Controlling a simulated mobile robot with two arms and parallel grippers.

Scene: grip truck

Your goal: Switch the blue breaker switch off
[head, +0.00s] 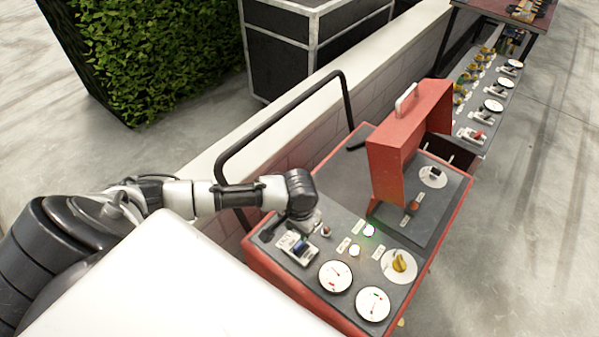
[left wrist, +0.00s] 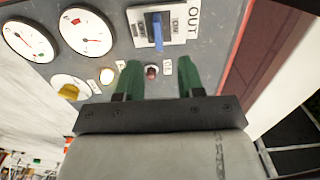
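The blue breaker switch (head: 299,247) sits in a grey and white housing at the near left of the red-framed control panel (head: 336,205). In the left wrist view the blue lever (left wrist: 157,32) stands out from its housing, beside labels that seem to read ON and OUT. My left gripper (head: 311,220) is over the panel, just behind the switch in the head view. In the left wrist view its two green fingers (left wrist: 160,80) are spread apart with nothing between them. The lever is beyond the fingertips, with a visible gap. My right gripper is not in view.
A small red button (left wrist: 151,72) lies between the fingers and the switch. Gauges (head: 335,276), lit lamps (head: 369,231) and a yellow knob (head: 399,262) share the panel. A raised red cover (head: 398,140) stands farther back. A black rail (head: 290,110) runs along the left side.

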